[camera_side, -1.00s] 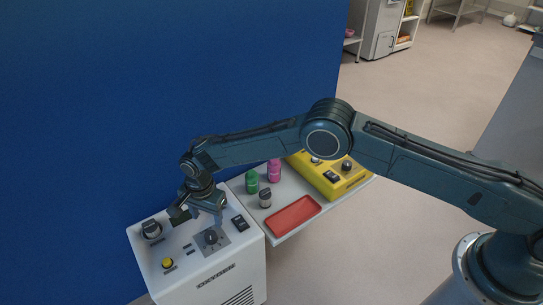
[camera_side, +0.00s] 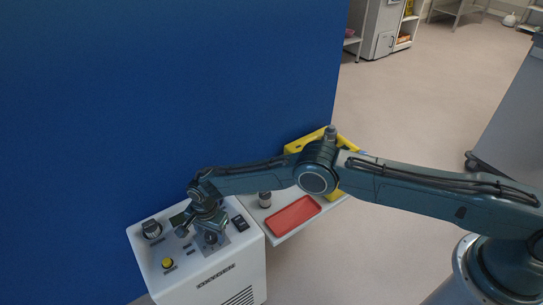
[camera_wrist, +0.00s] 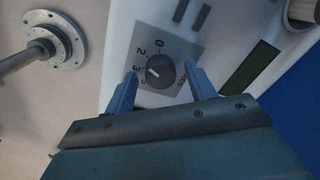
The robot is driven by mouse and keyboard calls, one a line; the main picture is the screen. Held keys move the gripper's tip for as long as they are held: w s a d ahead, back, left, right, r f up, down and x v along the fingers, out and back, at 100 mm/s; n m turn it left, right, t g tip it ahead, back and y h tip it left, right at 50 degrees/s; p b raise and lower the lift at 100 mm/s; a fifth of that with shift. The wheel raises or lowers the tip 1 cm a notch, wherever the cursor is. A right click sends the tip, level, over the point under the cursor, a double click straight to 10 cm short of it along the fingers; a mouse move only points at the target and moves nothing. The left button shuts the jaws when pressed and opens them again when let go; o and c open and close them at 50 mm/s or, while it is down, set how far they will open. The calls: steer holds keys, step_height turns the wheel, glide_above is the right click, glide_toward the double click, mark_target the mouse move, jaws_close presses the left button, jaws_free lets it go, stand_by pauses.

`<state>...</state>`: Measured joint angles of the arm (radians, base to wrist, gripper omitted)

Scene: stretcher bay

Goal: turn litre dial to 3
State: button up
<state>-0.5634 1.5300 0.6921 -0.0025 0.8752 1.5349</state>
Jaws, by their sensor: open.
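The litre dial (camera_wrist: 160,72) is a dark round knob on a grey scale plate (camera_wrist: 178,45) on top of the white machine (camera_side: 254,262). The scale shows 0, 2, 3 and other marks; some are small or partly covered. A white line on the knob points left, roughly toward the 3. My gripper (camera_wrist: 160,78) is open, with one finger on each side of the dial in the wrist view. Whether the fingers touch it is unclear. In the side view, my gripper (camera_side: 205,228) is low over the dial (camera_side: 211,238) and partly hides it.
The machine top also carries a dark knob (camera_side: 151,229), a yellow button (camera_side: 168,263) and a black switch (camera_side: 239,223). A blue wall stands behind.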

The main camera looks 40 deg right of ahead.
steer(key=c, duration=1)
steer(key=shift+n, duration=0.4)
steer(key=n, duration=0.4)
steer(key=shift+n, duration=2)
steer(key=shift+g, duration=0.3)
steer(key=o, duration=1)
